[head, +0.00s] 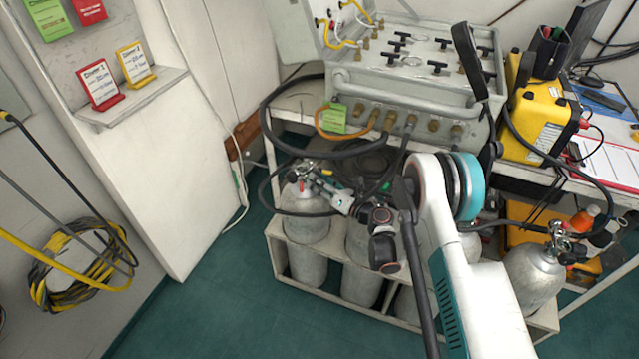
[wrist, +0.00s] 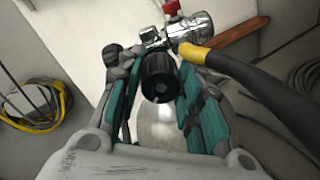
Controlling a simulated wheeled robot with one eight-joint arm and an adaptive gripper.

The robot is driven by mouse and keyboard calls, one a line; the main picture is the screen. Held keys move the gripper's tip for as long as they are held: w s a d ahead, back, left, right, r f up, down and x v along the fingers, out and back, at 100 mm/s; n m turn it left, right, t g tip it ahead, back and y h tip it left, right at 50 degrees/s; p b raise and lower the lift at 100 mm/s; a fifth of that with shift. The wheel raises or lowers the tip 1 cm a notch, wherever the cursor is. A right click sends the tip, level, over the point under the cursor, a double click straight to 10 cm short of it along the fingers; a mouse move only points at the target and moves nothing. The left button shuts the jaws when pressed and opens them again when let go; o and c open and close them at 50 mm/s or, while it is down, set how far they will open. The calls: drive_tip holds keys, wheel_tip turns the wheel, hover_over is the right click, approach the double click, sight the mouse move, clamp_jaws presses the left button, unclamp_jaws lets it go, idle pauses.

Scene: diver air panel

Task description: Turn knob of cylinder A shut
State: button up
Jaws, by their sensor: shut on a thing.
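The black valve knob (wrist: 158,80) sits between the two finger pads of my gripper (wrist: 160,68) in the wrist view, and the fingers are closed on it from both sides. The chrome valve body (wrist: 188,28) with a small red part is just beyond the knob. The grey cylinder (wrist: 160,125) shows below, between the fingers. In the head view, my gripper (head: 338,197) reaches left to the valve on top of the leftmost grey cylinder (head: 305,228) in the rack. My fingers and wrist hide the knob there. No letter is readable on this cylinder.
A black hose with a yellow sleeve (wrist: 195,53) leaves the valve close to my right finger. The grey air panel (head: 415,85) stands above the white cylinder rack (head: 272,250). Another cylinder (head: 533,275) stands at the right. The green floor (head: 215,310) at left is clear.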

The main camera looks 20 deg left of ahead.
drive_tip(key=m, duration=0.5)
drive_tip(key=shift+w+m, duration=0.1)
drive_tip(key=shift+m, duration=0.2)
drive_tip(key=m, duration=0.4)
drive_tip(key=shift+d+m+g, duration=0.1)
drive_tip(key=shift+m+g, duration=0.2)
drive_tip(key=shift+m, duration=0.1)
drive_tip(key=o, duration=1.1)
drive_tip(key=shift+w, duration=0.1)
